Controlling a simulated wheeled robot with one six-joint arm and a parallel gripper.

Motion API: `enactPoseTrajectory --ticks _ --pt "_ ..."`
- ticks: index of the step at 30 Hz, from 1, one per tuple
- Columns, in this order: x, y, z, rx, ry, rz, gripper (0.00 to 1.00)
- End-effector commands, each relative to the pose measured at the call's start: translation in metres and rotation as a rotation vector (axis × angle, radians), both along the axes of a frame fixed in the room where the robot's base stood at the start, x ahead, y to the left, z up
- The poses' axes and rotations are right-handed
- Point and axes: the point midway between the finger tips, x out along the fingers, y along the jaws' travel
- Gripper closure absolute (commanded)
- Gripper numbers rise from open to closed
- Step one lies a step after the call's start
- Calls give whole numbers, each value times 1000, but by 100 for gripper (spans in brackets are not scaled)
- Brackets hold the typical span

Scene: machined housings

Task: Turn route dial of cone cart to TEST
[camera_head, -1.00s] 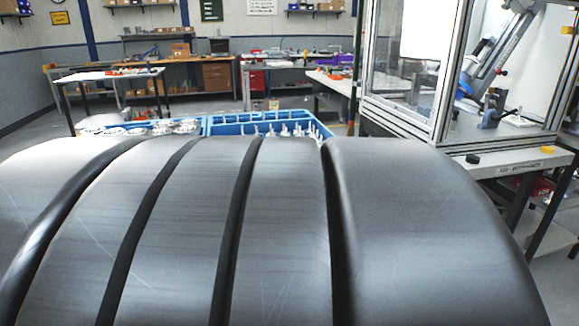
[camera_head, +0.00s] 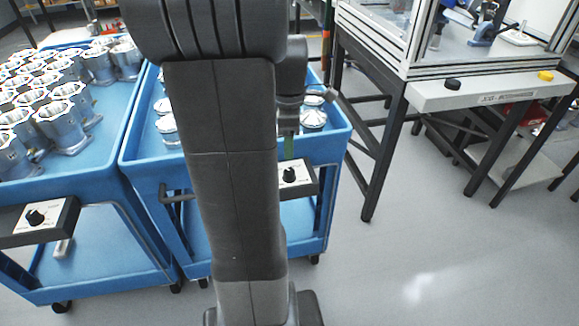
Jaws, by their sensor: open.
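My arm hides the middle of the cart.
A second blue cart (camera_head: 100,180) at left holds several flanged silver housings (camera_head: 62,125) and has its own dial box (camera_head: 40,222). A framed bench (camera_head: 405,90) with black and yellow buttons stands at right. The grey floor (camera_head: 430,250) at lower right is clear.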

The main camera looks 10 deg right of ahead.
Motion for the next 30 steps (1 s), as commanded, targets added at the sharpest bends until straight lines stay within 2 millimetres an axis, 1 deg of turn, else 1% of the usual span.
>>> enactPoseTrajectory --ticks 1,6,9,12,15,18,26,27,29,30 --pt "-1 0 -15 1 6 0 47" --pt "-1 0 -51 1 4 -1 47" --pt "-1 0 -69 1 5 -1 47" --pt "-1 0 -81 0 2 -1 47" --pt "-1 0 -90 0 2 -1 47" --pt "-1 0 -94 0 0 -1 47" --pt "0 0 -94 0 -1 -1 47" --pt "0 0 -94 0 -1 -1 50" --pt "0 0 -94 0 -1 -1 62" --pt "0 0 -94 0 -1 -1 70"
